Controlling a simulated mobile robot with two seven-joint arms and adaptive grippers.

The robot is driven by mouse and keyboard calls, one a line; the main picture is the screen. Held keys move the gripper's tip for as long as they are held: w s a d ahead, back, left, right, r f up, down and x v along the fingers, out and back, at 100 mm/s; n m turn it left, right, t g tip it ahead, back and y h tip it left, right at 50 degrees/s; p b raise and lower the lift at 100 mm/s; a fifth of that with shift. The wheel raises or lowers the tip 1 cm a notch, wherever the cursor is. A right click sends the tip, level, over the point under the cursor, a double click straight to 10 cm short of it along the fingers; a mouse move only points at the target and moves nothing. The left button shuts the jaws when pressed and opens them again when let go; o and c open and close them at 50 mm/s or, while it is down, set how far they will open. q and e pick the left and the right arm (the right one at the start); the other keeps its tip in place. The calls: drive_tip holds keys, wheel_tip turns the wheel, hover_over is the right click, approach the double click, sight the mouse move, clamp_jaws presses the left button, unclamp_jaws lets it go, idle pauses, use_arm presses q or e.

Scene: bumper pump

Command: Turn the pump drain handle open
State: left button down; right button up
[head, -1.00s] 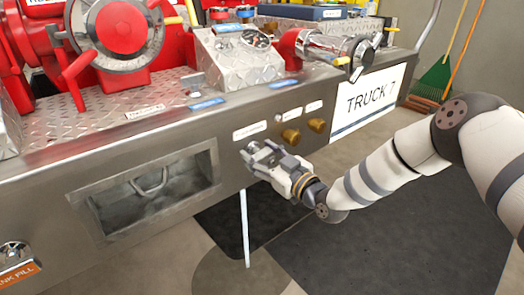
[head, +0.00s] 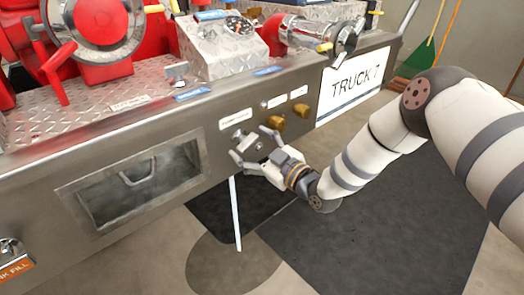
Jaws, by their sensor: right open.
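The bumper front panel holds a row of small controls under white labels. A silver handle (head: 241,140) sits below the leftmost label (head: 236,118); the label text is too small to read. Two brass knobs, one nearer (head: 275,122) and one farther right (head: 302,110), sit beside it. My right gripper (head: 250,143) is open, with its two fingers spread to either side of the silver handle's area. I cannot tell whether they touch it. Nothing shows held in it. My left gripper is out of view.
A recessed tray opening (head: 135,180) is in the panel to the left. A white sign reading TRUCK 7 (head: 355,82) is to the right. A thin white pole (head: 236,212) hangs below the panel. Dark mats (head: 370,230) cover the floor.

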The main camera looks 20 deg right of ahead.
drive_tip(key=v, duration=1)
